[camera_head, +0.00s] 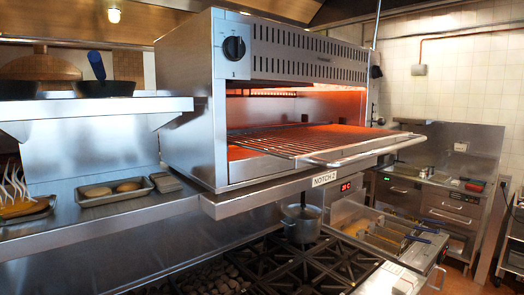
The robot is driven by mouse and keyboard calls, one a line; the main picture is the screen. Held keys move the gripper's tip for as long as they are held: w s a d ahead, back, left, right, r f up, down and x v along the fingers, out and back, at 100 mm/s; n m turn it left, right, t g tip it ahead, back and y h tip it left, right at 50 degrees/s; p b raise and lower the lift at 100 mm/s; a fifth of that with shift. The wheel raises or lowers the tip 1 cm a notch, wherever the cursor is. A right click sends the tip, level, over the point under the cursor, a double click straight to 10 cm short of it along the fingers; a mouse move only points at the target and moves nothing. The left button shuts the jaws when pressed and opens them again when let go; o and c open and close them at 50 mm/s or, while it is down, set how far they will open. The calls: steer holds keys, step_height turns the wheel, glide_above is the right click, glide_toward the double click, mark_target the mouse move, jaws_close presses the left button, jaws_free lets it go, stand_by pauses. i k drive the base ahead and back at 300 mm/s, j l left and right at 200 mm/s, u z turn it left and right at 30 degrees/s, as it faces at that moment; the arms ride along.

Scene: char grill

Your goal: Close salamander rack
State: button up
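The salamander (190,98) is a steel box with a black knob and a glowing orange inside, at the centre of the head view. Its wire rack (310,139) is slid out past the front opening and lies level. The rack's handle bar (368,153) is at its front right, the part farthest out from the box. My gripper and arm do not show in this view.
A gas range (300,262) with black grates and a pot (301,222) stand below the salamander. Fryer baskets (397,236) are to the right. A shelf (95,106) with pans is at left, above a tray of buns (112,190). Some floor shows at the lower right.

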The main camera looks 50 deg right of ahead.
mark_target(355, 139)
steer(key=z, duration=2.45)
